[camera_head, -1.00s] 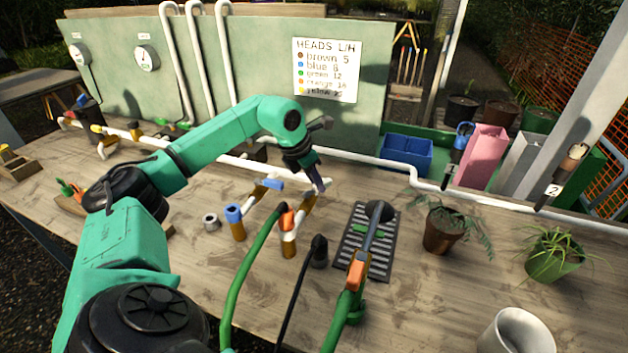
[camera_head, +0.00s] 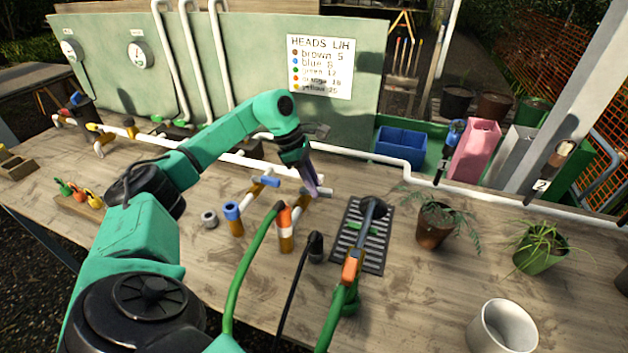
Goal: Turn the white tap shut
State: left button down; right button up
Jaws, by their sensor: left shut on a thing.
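The white tap (camera_head: 325,191) sits on a brass-and-white pipe stub in the middle of the table. Its pale lever shows on the right of my gripper, and part of it is hidden by the fingers. My left gripper (camera_head: 312,188) reaches in from the left, points down and is shut on the white tap's lever. The exact lever angle is hard to tell. My right gripper is not in view.
A blue-handled tap (camera_head: 264,181) and an orange-collared pipe (camera_head: 284,230) with a green hose stand close by. A hose wand lies over a dark grate (camera_head: 376,255) to the right.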

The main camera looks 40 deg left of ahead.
pick_arm(q)
jog(key=shift+r+m, duration=0.15)
jog(key=shift+m, duration=0.45)
jog(key=shift+s, duration=0.1)
jog(key=c, duration=0.8)
grip_release()
jog(key=shift+o, duration=0.2)
jog(key=v, duration=1.4)
jog(key=shift+a+r, duration=0.2)
jog(key=shift+a, duration=0.05)
